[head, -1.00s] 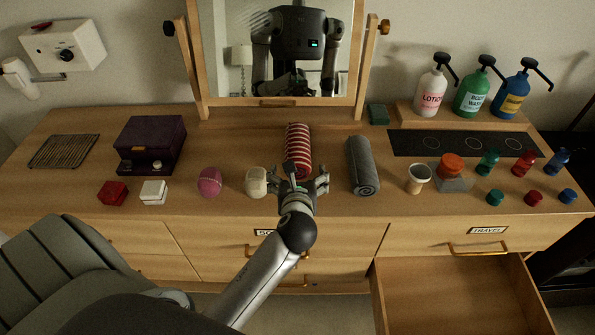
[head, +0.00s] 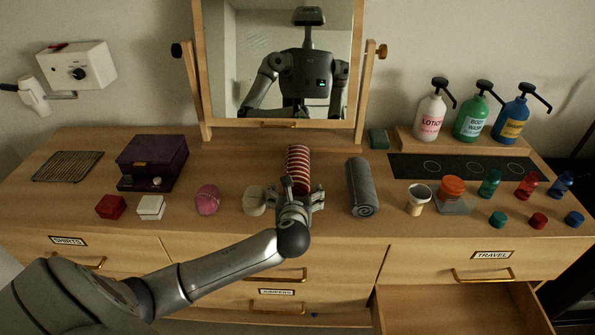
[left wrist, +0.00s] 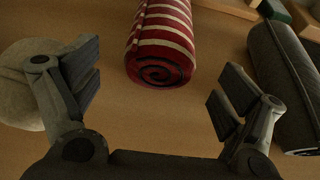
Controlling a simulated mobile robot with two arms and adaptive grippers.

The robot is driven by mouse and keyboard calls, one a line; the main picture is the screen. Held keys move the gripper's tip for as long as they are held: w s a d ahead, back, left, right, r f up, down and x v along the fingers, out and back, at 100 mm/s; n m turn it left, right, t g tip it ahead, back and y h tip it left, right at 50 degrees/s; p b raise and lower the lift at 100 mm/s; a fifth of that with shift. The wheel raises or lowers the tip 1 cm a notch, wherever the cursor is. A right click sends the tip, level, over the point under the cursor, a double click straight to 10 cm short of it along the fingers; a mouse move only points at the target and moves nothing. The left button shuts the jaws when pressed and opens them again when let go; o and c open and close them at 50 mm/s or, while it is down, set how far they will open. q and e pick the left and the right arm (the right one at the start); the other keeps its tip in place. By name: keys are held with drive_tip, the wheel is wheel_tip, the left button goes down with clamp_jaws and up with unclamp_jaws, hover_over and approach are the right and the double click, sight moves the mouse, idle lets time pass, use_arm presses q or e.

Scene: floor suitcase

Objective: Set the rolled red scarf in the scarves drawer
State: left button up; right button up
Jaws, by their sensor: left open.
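The rolled red scarf (head: 298,166), striped with white, lies on the dresser top in front of the mirror. My left gripper (head: 291,195) is open at the scarf's near end. In the left wrist view the scarf (left wrist: 162,45) shows its spiral end ahead of and between the open fingers, apart from them. The upper middle drawer (head: 215,255) is shut; my arm hides its label, which began "SC" earlier. My right gripper is not in view.
A grey roll (head: 361,187) lies right of the scarf and a cream roll (head: 254,200) sits close left of the gripper. A pink roll (head: 208,199) is further left. The lower right drawer (head: 455,310) stands open, below the shut travel drawer (head: 430,262).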

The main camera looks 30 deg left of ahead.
sight(297, 170)
use_arm(q)
drive_tip(key=shift+p+x, duration=0.3)
drive_tip(key=shift+x, duration=2.9)
drive_tip(key=shift+r, duration=0.15)
drive_tip(key=c, duration=1.3)
